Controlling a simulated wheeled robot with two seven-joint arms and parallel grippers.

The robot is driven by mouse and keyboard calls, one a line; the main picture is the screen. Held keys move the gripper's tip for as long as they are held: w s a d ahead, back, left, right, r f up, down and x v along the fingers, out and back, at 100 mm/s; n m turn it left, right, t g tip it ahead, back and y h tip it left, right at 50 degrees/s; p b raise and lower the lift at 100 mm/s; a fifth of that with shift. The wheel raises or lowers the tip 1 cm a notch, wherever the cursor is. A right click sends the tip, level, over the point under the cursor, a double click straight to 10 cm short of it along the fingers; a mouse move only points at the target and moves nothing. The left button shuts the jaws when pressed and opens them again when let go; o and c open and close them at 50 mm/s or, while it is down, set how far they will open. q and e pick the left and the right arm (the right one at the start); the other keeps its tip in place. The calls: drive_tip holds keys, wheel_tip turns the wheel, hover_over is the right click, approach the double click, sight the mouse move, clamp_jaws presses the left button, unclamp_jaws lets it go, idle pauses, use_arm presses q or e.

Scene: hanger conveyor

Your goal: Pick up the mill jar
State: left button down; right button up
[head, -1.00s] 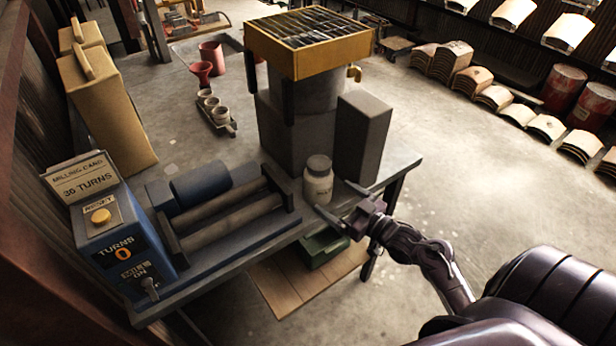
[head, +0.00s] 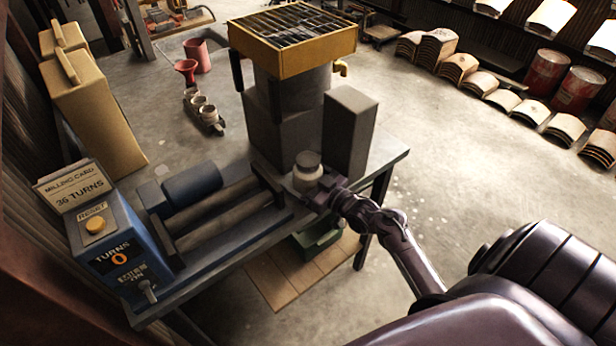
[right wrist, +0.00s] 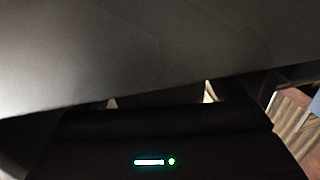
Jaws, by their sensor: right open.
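The mill jar (head: 308,168) is a pale, whitish jar with a grey lid. It stands upright on the workbench (head: 392,152), in front of the dark grey block and right of the roller mill (head: 215,205). My right gripper (head: 312,190) is open at the jar's lower body, reaching in from the right. Its fingers appear to lie on either side of the jar, but contact is unclear. In the right wrist view a large grey surface (right wrist: 130,55) fills the upper half; I cannot tell what it is. My left gripper is not in view.
A blue control box (head: 110,235) with a card and yellow button stands at the bench's left end. A yellow-topped hopper (head: 290,60) and a grey block (head: 350,125) rise close behind the jar. A green bin (head: 318,240) sits below the bench.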

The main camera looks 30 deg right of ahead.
drive_tip(key=c, duration=1.4)
drive_tip(key=shift+w+r, duration=0.1)
drive_tip(key=shift+r, duration=0.05)
drive_tip(key=shift+c, duration=0.8)
wheel_tip(320, 180, up, 20)
drive_tip(key=b, duration=0.1)
